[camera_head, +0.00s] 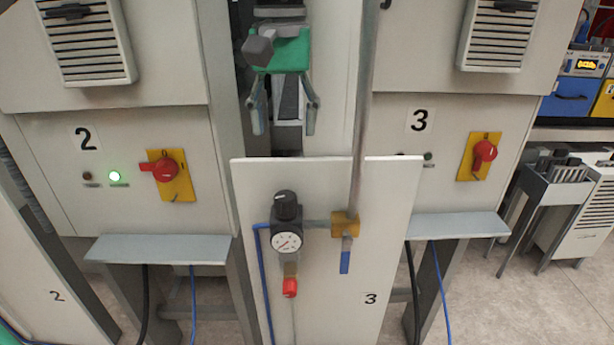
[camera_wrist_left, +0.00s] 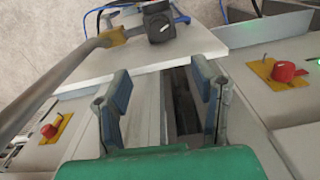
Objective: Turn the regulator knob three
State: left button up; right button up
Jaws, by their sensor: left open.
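The regulator for station three is on the white panel marked 3 (camera_head: 385,240). Its black knob (camera_head: 287,205) sits on top, above a round white gauge (camera_head: 287,241). In the left wrist view the black knob (camera_wrist_left: 158,24) shows beyond the fingertips, near the panel's edge. My left gripper (camera_head: 284,129), with a green body, hangs above and behind the panel's top edge. Its two fingers are apart and nothing is between them; they also show in the left wrist view (camera_wrist_left: 160,73). It is apart from the knob. My right gripper is not in view.
A vertical grey pipe (camera_head: 363,120) runs down just right of my left gripper to a yellow fitting (camera_head: 345,224) with a blue lever (camera_head: 345,262). Red switches stand on cabinets 2 (camera_head: 165,170) and 3 (camera_head: 485,152). Grey shelves (camera_head: 160,248) jut out beside the panel.

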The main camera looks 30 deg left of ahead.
aim_at(285, 195)
pick_arm(q)
jog(key=f, duration=0.1)
jog(key=s+f, duration=0.1)
jog(key=f, duration=0.1)
jog(key=shift+s+d+f, duration=0.1)
jog(key=shift+s, duration=0.2)
jog(key=f, duration=0.8)
jog(key=shift+w+f, duration=0.2)
jog(key=shift+w, duration=0.2)
jog(key=shift+s+f, duration=0.15)
jog(key=shift+f, duration=0.65)
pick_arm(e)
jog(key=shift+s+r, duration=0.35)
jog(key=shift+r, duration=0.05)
pick_arm(q)
jog(key=shift+c, duration=0.4)
jog(key=c, duration=1)
